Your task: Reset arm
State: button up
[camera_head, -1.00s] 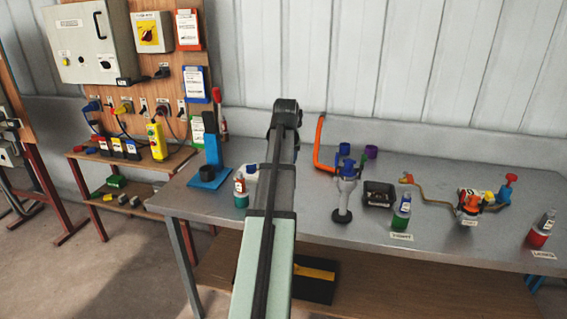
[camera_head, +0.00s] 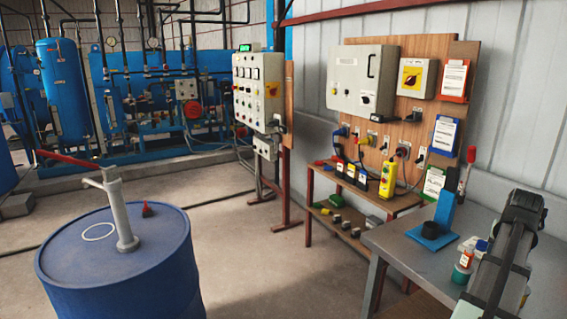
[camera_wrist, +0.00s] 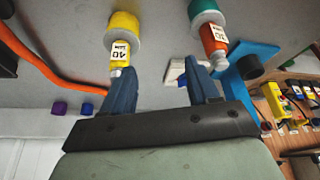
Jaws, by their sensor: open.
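My gripper (camera_wrist: 160,82) shows in the wrist view with its two dark blue fingers spread apart and nothing between them. A yellow labelled bottle (camera_wrist: 122,30) appears just beyond the left fingertip; I cannot tell whether they touch. A green and orange labelled bottle (camera_wrist: 210,28) appears beyond the right finger. In the head view my arm rises at the right edge over the grey bench, and the gripper itself is hidden there.
A blue stand (camera_head: 436,229) and a small bottle (camera_head: 463,262) are on the grey bench (camera_head: 400,247). A control board (camera_head: 412,120) stands behind. A blue drum (camera_head: 125,265) with a pump stands left on open floor. An orange hose (camera_wrist: 50,65) lies in the wrist view.

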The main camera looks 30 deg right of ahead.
jog(key=w+a+f+n+y, duration=0.2)
jog(key=w+a+f, duration=1)
jog(key=a+f, duration=0.15)
jog(key=w+a+f+n+y, duration=0.1)
jog(key=w+a+f+n, duration=0.2)
jog(key=w+a+f, duration=1)
jog(key=a+f+n+g+y, duration=0.1)
jog(key=a+f+n+g, duration=0.1)
jog(key=a+f, duration=0.85)
jog(key=s+a+f+n+g+y, duration=0.15)
jog(key=s+a+f, duration=0.25)
jog(key=a+f, duration=0.5)
jog(key=s+a+f+n+g, duration=0.1)
jog(key=s+a+f+n, duration=0.15)
jog(key=a+f, duration=0.55)
jog(key=s+a+f+n+g, duration=0.1)
jog(key=s+a+f, duration=0.2)
jog(key=s+a, duration=0.4)
jog(key=s+a+f+n+g, duration=0.1)
jog(key=s+a+f+g, duration=0.1)
jog(key=s+a, duration=0.5)
jog(key=s+f+h, duration=0.1)
jog(key=s, duration=0.1)
jog(key=shift+s+n, duration=0.3)
jog(key=shift+n, duration=0.1)
jog(key=shift+f+g, duration=0.1)
jog(key=shift+g, duration=0.15)
